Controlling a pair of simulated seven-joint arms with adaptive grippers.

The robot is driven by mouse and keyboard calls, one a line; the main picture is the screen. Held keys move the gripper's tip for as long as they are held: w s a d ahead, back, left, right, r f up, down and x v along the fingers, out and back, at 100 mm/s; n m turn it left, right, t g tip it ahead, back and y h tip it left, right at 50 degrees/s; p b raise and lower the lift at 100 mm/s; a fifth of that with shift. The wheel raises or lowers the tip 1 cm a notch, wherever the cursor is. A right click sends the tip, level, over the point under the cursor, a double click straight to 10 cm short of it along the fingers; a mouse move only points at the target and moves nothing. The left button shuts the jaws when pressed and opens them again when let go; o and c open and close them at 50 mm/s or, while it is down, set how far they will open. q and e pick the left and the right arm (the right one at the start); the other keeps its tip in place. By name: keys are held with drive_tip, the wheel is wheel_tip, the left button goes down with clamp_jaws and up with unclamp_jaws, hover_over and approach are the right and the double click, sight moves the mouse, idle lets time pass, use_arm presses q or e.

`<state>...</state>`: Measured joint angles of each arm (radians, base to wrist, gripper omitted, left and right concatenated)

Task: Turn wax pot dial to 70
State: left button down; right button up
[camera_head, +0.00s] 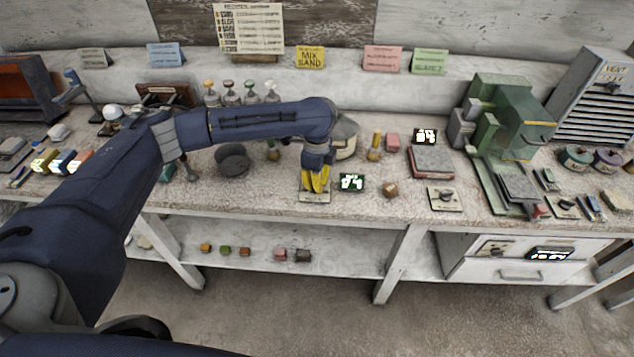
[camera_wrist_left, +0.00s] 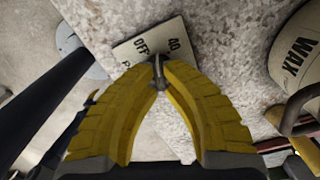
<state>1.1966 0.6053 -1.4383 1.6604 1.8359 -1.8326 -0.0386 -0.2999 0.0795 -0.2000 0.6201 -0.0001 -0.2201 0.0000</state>
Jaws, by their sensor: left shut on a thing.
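My left gripper (camera_head: 316,186) has yellow fingers and points down at a pale dial plate (camera_head: 314,198) near the table's front edge. In the left wrist view the fingertips (camera_wrist_left: 161,84) are shut on the small grey dial knob (camera_wrist_left: 159,70). The plate (camera_wrist_left: 140,45) there shows "OFF" and "40"; other marks are partly covered. The wax pot (camera_head: 346,140) stands behind, partly hidden by my arm; its "WAX" label shows in the left wrist view (camera_wrist_left: 300,57). A small green-lit display (camera_head: 352,182) right of the dial shows two digits, perhaps 84. My right gripper is not in view.
A second dial plate (camera_head: 444,198) lies farther right, beside a reddish slab (camera_head: 432,161) and a green press (camera_head: 505,130). A dark round disc (camera_head: 232,158) lies left of my gripper.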

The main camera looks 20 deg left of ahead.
use_arm(q)
drive_tip(key=m, duration=0.5)
drive_tip(key=shift+s+m, duration=0.1)
drive_tip(key=shift+m, duration=0.2)
drive_tip(key=m, duration=0.5)
drive_tip(key=shift+s+a, duration=0.1)
drive_tip(key=shift+a, duration=0.05)
drive_tip(key=m, duration=0.5)
drive_tip(key=shift+a+m, duration=0.1)
drive_tip(key=shift+m, duration=0.3)
drive_tip(key=shift+a+m, duration=0.1)
drive_tip(key=shift+m, duration=2.2)
drive_tip(key=c, duration=1.5)
unclamp_jaws()
wheel_tip(320, 180, up, 12)
